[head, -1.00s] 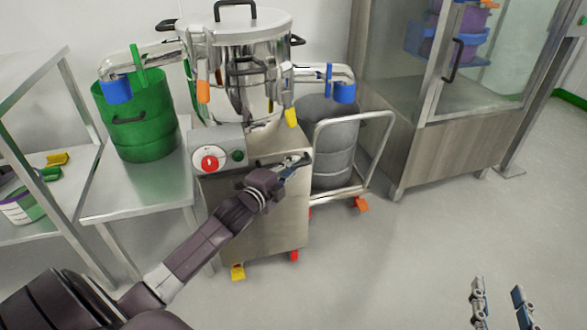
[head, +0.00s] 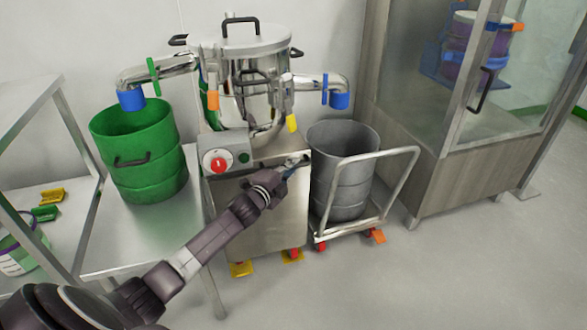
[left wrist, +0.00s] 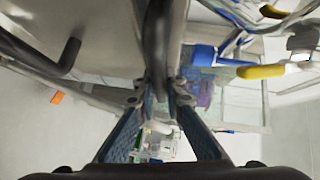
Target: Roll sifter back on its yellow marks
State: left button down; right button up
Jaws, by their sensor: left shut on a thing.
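The sifter (head: 258,215) is a steel cabinet on casters with a lidded shiny vessel (head: 235,50) on top, a red-button control box, and blue-ended spouts on both sides. It stands upright near the back wall. My left gripper (head: 292,166) is at the cabinet's upper front right, shut on the sifter's handle. The left wrist view shows the dark handle bar (left wrist: 156,45) between the fingers (left wrist: 157,105). My right gripper is out of view.
A green drum (head: 140,160) stands on a steel table (head: 130,235) at left. A grey drum (head: 340,180) on a railed trolley (head: 405,180) stands close at the sifter's right. A glazed cabinet (head: 440,170) is farther right. The front right floor is clear.

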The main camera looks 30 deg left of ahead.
pick_arm(q)
jog(key=shift+a, duration=0.3)
jog(key=c, duration=2)
grip_release()
jog(key=shift+r, duration=0.1)
jog(key=shift+s, duration=0.45)
jog(key=s, duration=0.3)
jog(key=s+r, duration=0.1)
jog(key=s, duration=0.3)
jog(key=s+d, duration=0.1)
jog(key=s, duration=0.3)
jog(key=shift+r, duration=0.3)
